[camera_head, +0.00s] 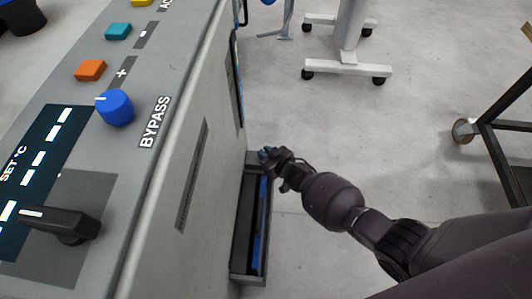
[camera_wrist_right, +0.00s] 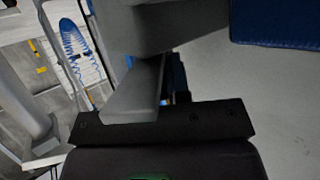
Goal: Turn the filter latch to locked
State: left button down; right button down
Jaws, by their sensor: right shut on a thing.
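The filter housing (camera_head: 237,268) is a dark open frame on the machine's side, with a blue filter (camera_head: 261,225) standing in it. My right gripper (camera_head: 270,157) is at the far upper end of this frame. It is shut on the filter latch, of which only a small blue bit shows at the fingertips. The latch's angle cannot be made out. In the right wrist view the gripper's dark base (camera_wrist_right: 165,125) fills the lower middle, and a narrow blue strip shows beyond the grey finger. My left gripper is not in view.
The machine's top panel carries a blue BYPASS knob (camera_head: 115,108), a black lever (camera_head: 60,224), an orange button (camera_head: 90,70) and a teal button (camera_head: 118,31). A wheeled white stand (camera_head: 347,68) and a dark cart (camera_head: 490,130) stand on the floor. Open floor lies right of the machine.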

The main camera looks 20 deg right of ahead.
aim_at(266, 152)
jog(key=shift+s+f, duration=0.1)
dwell(0.3)
jog(key=c, duration=1.1)
grip_release()
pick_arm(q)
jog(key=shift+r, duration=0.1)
pick_arm(e)
jog(key=shift+s+d+r, duration=0.15)
jog(key=shift+r, duration=0.15)
jog(key=p+v, duration=0.2)
jog(key=v, duration=0.1)
jog(key=shift+r, duration=0.4)
pick_arm(q)
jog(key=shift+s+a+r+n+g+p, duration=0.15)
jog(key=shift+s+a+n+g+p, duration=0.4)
jog(key=shift+p, duration=0.7)
pick_arm(e)
jog(key=v, duration=0.7)
jog(key=shift+s+f, duration=0.15)
jog(key=shift+f, duration=0.3)
